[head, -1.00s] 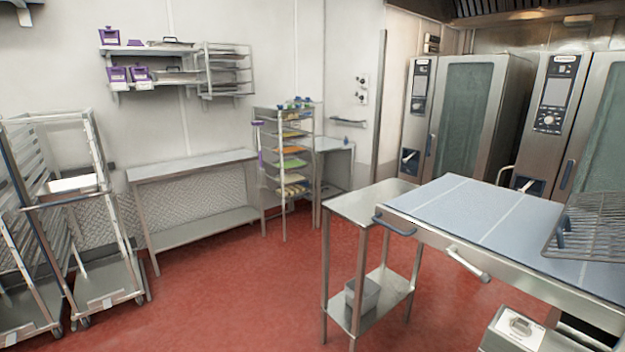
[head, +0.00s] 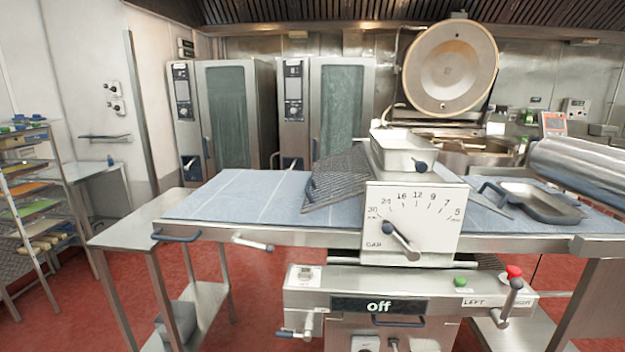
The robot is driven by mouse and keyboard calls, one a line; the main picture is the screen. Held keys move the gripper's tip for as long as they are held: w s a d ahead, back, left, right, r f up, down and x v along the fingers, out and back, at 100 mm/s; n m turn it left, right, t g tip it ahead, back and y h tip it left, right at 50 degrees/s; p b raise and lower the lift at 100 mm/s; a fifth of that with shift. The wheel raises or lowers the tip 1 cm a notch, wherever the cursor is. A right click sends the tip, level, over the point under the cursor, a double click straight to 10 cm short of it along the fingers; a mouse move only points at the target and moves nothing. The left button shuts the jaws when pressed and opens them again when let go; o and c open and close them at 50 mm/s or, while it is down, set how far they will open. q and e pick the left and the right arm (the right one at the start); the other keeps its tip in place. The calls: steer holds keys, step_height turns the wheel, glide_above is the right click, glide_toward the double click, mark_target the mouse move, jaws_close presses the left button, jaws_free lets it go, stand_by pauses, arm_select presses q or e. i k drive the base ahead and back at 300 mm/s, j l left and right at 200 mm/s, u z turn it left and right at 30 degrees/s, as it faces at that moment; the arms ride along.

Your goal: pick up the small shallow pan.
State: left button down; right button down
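A small shallow metal pan (head: 541,203) lies on the right part of the blue-grey belt of the rolling machine. It has a flat light inside and a darker grey rim, and a dark handle shows at its left end. Neither of my grippers is in the head view.
The machine's gap dial housing (head: 412,222) stands left of the pan, with a metal tray (head: 404,152) on top. A wire rack (head: 338,182) leans by the housing. The left belt (head: 226,195) is mostly clear. Red floor is open at left.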

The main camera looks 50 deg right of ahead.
mark_target(545, 206)
steer(key=z, duration=2.9)
